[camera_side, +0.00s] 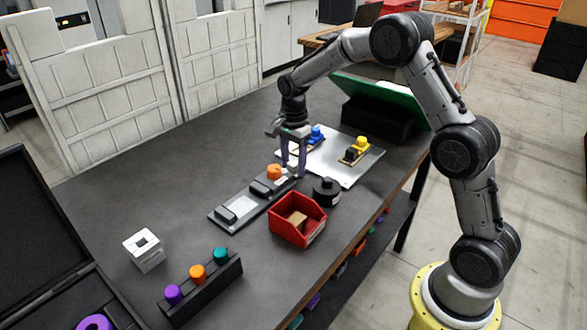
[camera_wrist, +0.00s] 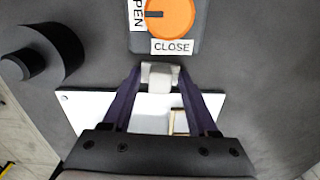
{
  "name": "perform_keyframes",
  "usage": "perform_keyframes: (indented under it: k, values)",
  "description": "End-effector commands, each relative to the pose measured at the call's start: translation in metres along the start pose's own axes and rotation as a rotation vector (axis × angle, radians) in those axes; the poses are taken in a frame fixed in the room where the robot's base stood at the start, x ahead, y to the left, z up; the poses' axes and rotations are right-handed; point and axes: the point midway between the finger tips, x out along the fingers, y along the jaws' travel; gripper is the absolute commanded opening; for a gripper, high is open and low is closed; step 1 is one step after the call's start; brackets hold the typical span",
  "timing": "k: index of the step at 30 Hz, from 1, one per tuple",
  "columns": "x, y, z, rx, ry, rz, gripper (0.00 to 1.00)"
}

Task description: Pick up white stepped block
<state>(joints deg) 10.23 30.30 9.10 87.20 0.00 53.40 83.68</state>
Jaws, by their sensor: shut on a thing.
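The white stepped block (camera_wrist: 159,76) is between my gripper's fingertips in the wrist view, with a wider top part and a narrower part towards the palm. My gripper (camera_wrist: 160,72) is shut on it, with a purple finger on each side. In the side view my gripper (camera_side: 293,168) points down beside the orange knob at the far end of the dark fixture strip. The block is small and partly hidden by the fingers there. I cannot tell whether it touches the surface below.
An orange knob (camera_wrist: 169,16) labelled CLOSE is just ahead of the fingertips. A black round part (camera_side: 326,192) and a red bin (camera_side: 297,219) stand nearby. A pale plate (camera_side: 335,170) carries blue and yellow parts. A white holed cube (camera_side: 144,251) stands front left.

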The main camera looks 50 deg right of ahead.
Motion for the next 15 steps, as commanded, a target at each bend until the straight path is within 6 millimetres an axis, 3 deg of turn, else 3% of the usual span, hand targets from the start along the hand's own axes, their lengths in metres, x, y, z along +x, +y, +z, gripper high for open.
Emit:
perform_keyframes:
  k: [2, 15]
  values:
    - [0.0, 0.0, 0.0, 0.0, 0.0, 0.0, 0.05]
    - [-0.012, -0.001, 0.0, 0.0, 0.0, -0.003, 0.05]
